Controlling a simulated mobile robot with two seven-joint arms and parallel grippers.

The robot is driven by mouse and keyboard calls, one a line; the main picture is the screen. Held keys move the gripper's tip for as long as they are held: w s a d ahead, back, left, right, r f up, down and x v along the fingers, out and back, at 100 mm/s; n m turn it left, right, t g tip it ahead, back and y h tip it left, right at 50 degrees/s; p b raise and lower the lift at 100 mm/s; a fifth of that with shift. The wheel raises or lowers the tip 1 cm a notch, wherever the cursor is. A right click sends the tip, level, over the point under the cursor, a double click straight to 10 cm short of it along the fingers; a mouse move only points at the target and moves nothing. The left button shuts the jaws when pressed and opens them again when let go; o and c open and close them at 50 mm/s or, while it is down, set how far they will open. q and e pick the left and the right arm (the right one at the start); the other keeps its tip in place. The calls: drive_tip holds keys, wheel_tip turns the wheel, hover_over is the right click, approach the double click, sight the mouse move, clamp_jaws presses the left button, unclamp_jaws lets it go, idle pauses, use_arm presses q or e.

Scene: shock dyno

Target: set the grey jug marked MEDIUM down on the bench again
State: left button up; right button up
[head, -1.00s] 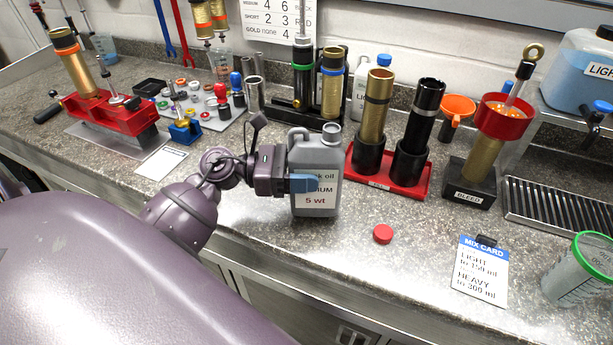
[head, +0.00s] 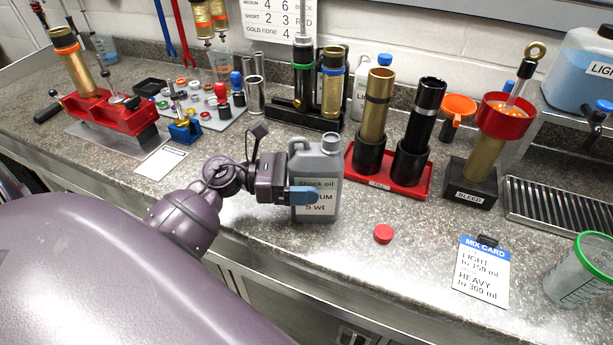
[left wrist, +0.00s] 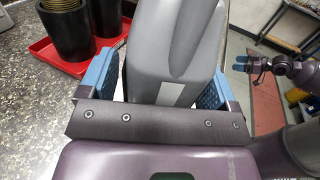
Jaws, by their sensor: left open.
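The grey jug (head: 328,165) with a label reading "Shock oil", "5 wt" and the end of MEDIUM stands upright on the bench (head: 250,230). Its neck is uncapped. My left gripper (head: 303,196) is open around the jug's lower body, and one blue finger covers part of the label. In the left wrist view the jug (left wrist: 170,65) sits between the two spread blue fingers, with a gap at the left finger. Its base is hidden there. My right gripper (left wrist: 250,64) shows small at the right edge of that view, away from the bench.
A red cap (head: 383,234) lies right of the jug. A red tray (head: 415,187) holding two tubes stands close behind it on the right. A mix card (head: 482,270) and green-rimmed cup (head: 585,270) are further right. Bare bench lies in front and left.

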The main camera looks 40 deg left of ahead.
use_arm(q)
drive_tip(key=shift+r, duration=0.15)
drive_tip(key=shift+s+a, duration=0.1)
drive_tip(key=shift+a, duration=0.1)
drive_tip(key=b+v, duration=0.2)
drive_tip(key=v, duration=0.9)
drive_tip(key=shift+s+a, duration=0.2)
